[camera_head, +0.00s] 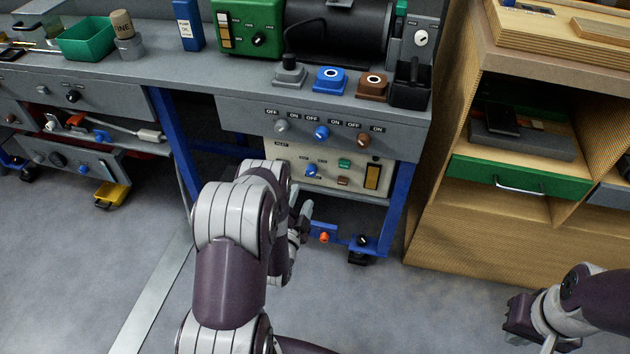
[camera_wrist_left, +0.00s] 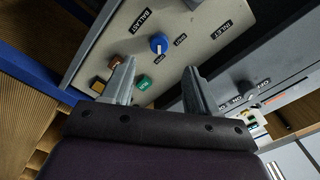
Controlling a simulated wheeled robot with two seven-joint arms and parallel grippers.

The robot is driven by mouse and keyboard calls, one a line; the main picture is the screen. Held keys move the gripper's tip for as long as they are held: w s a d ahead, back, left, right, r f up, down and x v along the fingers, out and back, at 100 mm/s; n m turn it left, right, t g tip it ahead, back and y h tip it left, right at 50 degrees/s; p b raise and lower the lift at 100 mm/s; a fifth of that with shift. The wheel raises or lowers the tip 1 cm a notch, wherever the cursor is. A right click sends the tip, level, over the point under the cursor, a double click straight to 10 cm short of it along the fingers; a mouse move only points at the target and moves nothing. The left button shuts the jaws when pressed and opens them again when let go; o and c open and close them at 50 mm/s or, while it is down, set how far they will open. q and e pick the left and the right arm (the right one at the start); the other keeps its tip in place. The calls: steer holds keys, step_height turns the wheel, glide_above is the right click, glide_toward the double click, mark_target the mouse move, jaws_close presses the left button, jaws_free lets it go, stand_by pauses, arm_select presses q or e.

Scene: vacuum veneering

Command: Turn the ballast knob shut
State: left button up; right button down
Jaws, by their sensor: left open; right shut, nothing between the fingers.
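The ballast knob is a blue knob (camera_wrist_left: 158,43) on a cream panel, near the BALLAST label, in the left wrist view. Two small labels flank it; its light pointer mark faces the lower one, whose words I cannot read surely. In the head view the blue knob (camera_head: 311,170) sits on the lower cream panel (camera_head: 328,172). My left gripper (camera_wrist_left: 158,78) is open and empty, its fingers pointing at the panel below the knob, apart from it. In the head view my left gripper (camera_head: 303,213) is partly hidden by my arm. My right gripper (camera_head: 518,318) is shut and empty at lower right.
An INLET label (camera_wrist_left: 224,28) is to the right. A grey drawer panel with ON/OFF knobs (camera_head: 321,132) is above. A wooden cabinet (camera_head: 440,200) stands at right; open floor lies in front.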

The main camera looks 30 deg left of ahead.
mark_target(310, 174)
arm_select(q)
steer(key=b+x, duration=0.1)
steer(key=x, duration=0.3)
steer(key=b+x, duration=0.1)
steer(key=x, duration=0.4)
steer(key=shift+f+b, duration=0.2)
steer(key=shift+b, duration=0.1)
steer(key=shift+w+a+r, duration=0.1)
steer(key=shift+w+a, duration=0.05)
steer(key=shift+w, duration=0.2)
steer(key=c, duration=1)
steer(key=shift+c, duration=0.2)
